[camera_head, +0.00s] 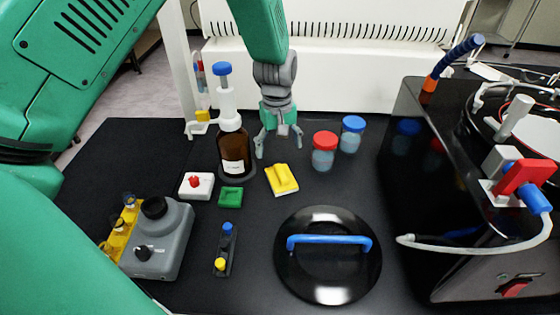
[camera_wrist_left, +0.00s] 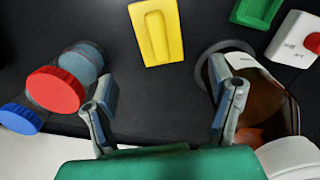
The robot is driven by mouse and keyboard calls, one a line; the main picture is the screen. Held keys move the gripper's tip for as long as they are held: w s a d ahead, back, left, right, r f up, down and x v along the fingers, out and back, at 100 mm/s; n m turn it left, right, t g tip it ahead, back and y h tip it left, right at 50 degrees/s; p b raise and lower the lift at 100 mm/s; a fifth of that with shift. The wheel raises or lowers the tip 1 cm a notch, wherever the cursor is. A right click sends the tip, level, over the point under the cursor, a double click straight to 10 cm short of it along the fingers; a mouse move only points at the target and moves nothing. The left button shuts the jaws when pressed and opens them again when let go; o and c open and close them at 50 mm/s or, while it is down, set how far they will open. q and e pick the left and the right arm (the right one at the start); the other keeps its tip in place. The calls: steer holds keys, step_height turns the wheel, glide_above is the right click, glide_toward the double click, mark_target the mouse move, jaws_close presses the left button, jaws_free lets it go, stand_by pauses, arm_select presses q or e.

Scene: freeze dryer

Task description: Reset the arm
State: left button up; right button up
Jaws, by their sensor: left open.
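My left gripper (camera_head: 279,142) is open and empty, pointing down over the back of the black bench. In the left wrist view its two fingers (camera_wrist_left: 163,105) are spread apart with bare bench between them. In the head view it is just right of the brown dispenser bottle (camera_head: 234,150) and behind the yellow block (camera_head: 281,179). The bottle also shows close beside one finger in the left wrist view (camera_wrist_left: 262,100); I cannot tell whether they touch. My right gripper is not in view.
A red-capped jar (camera_head: 325,150) and blue-capped jar (camera_head: 352,134) stand right of the gripper. A black lid (camera_head: 328,275) with blue handle lies in front. The freeze dryer (camera_head: 470,190) fills the right. A grey mixer (camera_head: 160,240), green block (camera_head: 230,196) and red-button box (camera_head: 196,186) lie left.

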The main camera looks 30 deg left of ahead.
arm_select(q)
step_height(320, 180, up, 2)
steer(key=shift+r, duration=0.15)
stand_by(0.5)
